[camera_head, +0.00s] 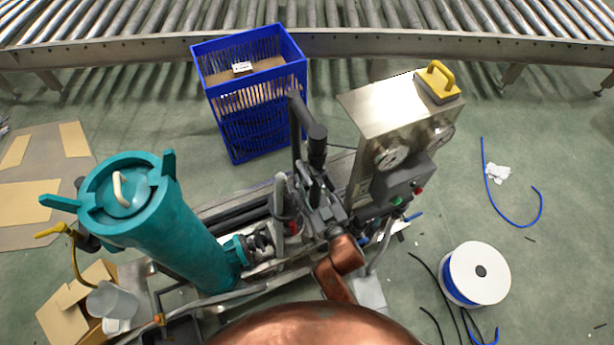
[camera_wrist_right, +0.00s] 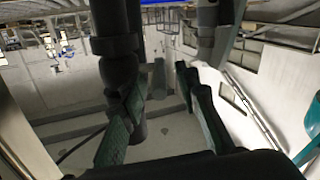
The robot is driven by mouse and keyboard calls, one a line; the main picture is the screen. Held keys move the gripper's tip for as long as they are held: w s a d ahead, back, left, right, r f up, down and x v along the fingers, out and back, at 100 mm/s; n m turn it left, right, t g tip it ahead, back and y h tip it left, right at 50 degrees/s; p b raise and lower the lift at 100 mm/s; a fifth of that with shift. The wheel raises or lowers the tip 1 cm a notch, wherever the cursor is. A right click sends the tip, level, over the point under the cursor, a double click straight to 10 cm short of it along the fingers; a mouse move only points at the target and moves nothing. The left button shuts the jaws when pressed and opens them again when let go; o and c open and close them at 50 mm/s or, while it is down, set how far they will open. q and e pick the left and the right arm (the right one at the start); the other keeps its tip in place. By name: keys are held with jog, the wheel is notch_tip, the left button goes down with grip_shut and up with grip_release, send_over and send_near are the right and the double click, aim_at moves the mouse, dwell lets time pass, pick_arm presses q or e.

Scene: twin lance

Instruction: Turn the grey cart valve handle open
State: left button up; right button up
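The cart's dark grey handle (camera_head: 296,125) stands up at the middle of the cart, with a thicker round end (camera_head: 317,140) beside it. I cannot tell clearly which part is the valve handle's grip. My right gripper (camera_head: 316,188) is at the lower part of this dark piece, its copper wrist coming from below. In the right wrist view a dark upright bar with a collar (camera_wrist_right: 115,45) runs down close to the left finger. The right gripper's fingers (camera_wrist_right: 165,112) are apart; contact with the bar cannot be told. My left gripper is not in view.
The cart carries a teal filter housing (camera_head: 180,235) at left and a steel gauge panel (camera_head: 375,108) at right, close to the gripper. A blue crate (camera_head: 240,130) stands behind. A white reel (camera_head: 478,275) and loose hoses lie on the floor at right.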

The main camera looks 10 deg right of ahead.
jog(key=shift+w+a, duration=0.15)
jog(key=shift+w, duration=0.2)
jog(key=shift+c, duration=0.4)
grip_shut()
